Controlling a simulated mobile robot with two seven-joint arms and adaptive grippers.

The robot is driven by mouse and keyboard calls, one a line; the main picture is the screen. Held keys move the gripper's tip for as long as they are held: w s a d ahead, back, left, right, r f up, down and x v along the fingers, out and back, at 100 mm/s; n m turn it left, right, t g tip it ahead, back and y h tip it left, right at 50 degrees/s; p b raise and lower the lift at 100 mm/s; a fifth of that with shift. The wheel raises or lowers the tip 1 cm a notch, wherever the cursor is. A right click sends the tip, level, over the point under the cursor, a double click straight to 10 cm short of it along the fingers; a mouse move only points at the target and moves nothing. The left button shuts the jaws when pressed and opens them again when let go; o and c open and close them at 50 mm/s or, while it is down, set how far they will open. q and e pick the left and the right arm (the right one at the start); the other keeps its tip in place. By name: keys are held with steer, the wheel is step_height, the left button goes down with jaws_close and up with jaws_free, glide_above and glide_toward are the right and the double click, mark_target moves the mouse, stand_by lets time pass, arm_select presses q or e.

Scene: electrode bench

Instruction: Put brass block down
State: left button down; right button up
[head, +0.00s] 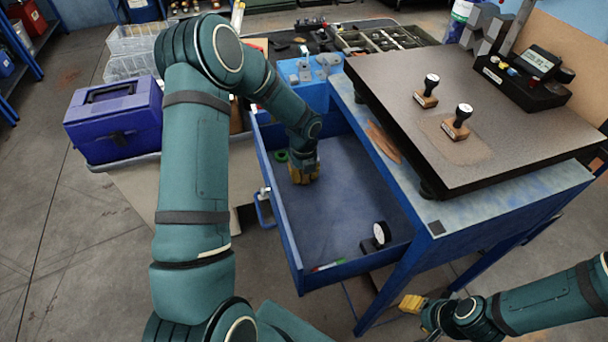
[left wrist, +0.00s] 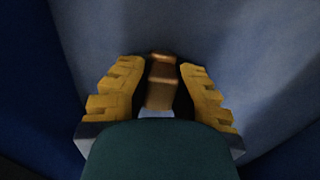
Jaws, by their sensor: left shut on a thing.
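My left gripper (head: 304,178) reaches down into the open blue drawer (head: 345,195), near its far left part. In the left wrist view its yellow fingers (left wrist: 160,92) are shut on the brass block (left wrist: 161,86), which shows brownish between them. The fingers hide the block in the head view. The drawer floor lies close beyond the block; I cannot tell whether the block touches it. My right gripper (head: 412,304) is low at the right, outside the drawer and below the bench; its fingers are too small to judge.
In the drawer, a green ring (head: 281,155) lies left of my left gripper, a dial gauge (head: 381,235) and a marker (head: 328,266) near the front. The drawer's middle is clear. A granite plate (head: 500,150) with two stamps is above right; a purple toolbox (head: 115,125) stands left.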

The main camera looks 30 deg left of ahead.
arm_select(q)
steer(key=shift+f, duration=0.15)
steer(key=c, duration=1)
jaws_free()
step_height(320, 180, up, 12)
steer(key=p, duration=0.3)
steer(key=shift+r, duration=0.25)
